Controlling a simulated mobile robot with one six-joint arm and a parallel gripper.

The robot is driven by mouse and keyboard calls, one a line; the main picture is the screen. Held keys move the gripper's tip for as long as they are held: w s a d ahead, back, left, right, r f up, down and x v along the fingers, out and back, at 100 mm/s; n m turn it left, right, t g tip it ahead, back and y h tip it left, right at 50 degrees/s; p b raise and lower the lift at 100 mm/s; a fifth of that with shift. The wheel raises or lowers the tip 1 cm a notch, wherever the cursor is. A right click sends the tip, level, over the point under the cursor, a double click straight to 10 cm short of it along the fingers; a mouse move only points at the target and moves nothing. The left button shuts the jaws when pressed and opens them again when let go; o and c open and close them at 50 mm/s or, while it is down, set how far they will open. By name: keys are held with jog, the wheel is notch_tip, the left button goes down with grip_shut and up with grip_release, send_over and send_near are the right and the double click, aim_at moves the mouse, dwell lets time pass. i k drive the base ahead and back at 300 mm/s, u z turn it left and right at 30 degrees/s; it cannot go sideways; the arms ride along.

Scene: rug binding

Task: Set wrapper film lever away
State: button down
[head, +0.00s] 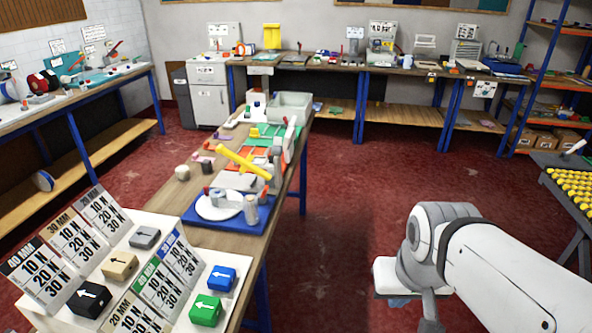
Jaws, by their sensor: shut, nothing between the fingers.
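No part is clearly labelled as the wrapper film lever. A long yellow bar (243,162) sits tilted over the middle of the long workbench (196,237) and looks lever-like, but I cannot tell if it is the lever. Beside it is a grey and white upright device (289,140) with an orange-red mark. Just in front lies a blue board (247,225) with a white round plate (219,206) and small cylinders. My white arm comes in from the lower right, over the floor and apart from the bench.
Sloped label cards and arrow-marked blocks, including a green block (206,310), fill the bench's near end. A grey bin (289,107) stands at its far end. Red floor (345,190) is open right of the bench. A dark table with yellow items (572,186) stands at right.

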aim_at(264, 193)
jog(key=z, duration=0.05)
jog(key=i, duration=1)
jog(key=z, duration=0.05)
